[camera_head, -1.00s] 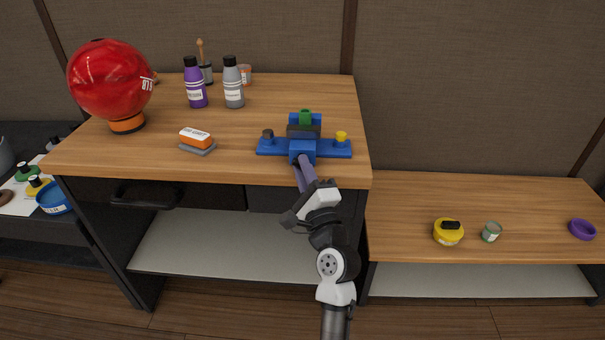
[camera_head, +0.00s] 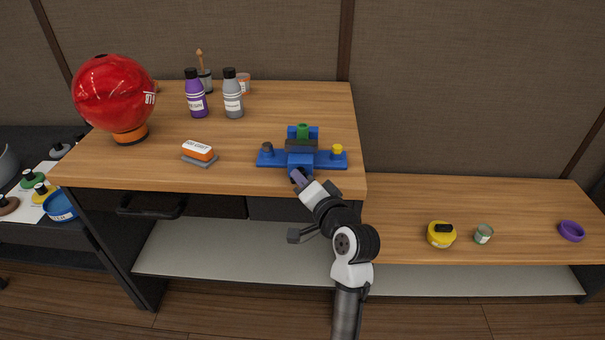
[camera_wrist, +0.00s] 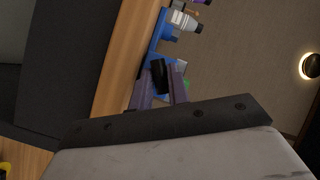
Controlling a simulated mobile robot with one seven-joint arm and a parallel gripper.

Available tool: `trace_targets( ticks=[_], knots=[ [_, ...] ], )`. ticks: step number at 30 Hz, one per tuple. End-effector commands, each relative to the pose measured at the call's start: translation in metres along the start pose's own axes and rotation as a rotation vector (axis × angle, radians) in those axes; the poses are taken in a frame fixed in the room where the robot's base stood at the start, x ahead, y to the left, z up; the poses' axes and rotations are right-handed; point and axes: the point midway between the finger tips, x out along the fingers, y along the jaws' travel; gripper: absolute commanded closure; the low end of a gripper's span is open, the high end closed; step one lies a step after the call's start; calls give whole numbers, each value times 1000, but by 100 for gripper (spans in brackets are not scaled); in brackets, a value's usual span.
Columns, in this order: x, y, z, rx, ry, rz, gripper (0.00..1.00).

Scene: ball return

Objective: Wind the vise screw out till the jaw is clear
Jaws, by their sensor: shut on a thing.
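The blue vise (camera_head: 301,166) stands at the front right edge of the wooden workbench, with a dark jaw (camera_head: 301,146) across its middle. A green piece (camera_head: 303,130) shows at the jaws' far side; whether it is pinched cannot be told. My gripper (camera_head: 298,176) is at the vise's front, its purple fingers partly hidden by the wrist. In the wrist view my gripper (camera_wrist: 160,88) is shut on a black part, the screw handle (camera_wrist: 160,74), between its fingers. The screw itself is hidden, and the jaw gap cannot be judged.
A lower bench (camera_head: 400,200) on the right holds a yellow tin, a small jar and a purple ring.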

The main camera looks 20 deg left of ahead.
Motion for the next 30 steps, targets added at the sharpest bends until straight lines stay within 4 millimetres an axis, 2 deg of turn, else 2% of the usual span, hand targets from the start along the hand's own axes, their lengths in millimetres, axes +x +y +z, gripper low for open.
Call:
trace_targets(
  ticks=[1,30],
  knots=[
    [-1,-9,-6,-42,0,13,100],
    [2,-13,-2,-821,-181,442,100]
  ],
)
